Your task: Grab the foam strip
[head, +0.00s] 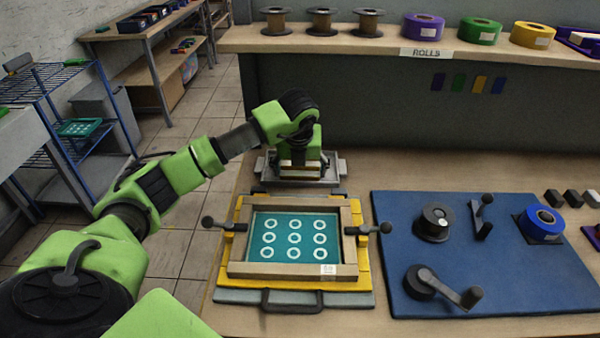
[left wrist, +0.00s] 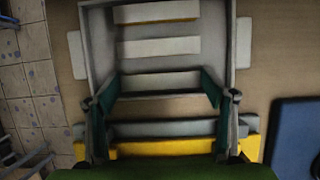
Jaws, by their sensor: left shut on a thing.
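My left gripper (head: 300,160) reaches down over a grey tray (head: 333,168) behind the printing frame. In the left wrist view, the gripper (left wrist: 160,88) has its two dark fingers at the ends of a pale foam strip (left wrist: 160,81) and is shut on it. The strip lies crosswise between the fingertips, within the tray's outline; whether it is clear of the tray floor cannot be told. My right gripper is in neither view.
The wooden printing frame (head: 348,271) with a teal screen of rings stands just in front of the tray. A blue mat (head: 500,275) with cranks and a blue roll (head: 541,222) lies right. A shelf (head: 400,45) with rolls and spools runs along the back.

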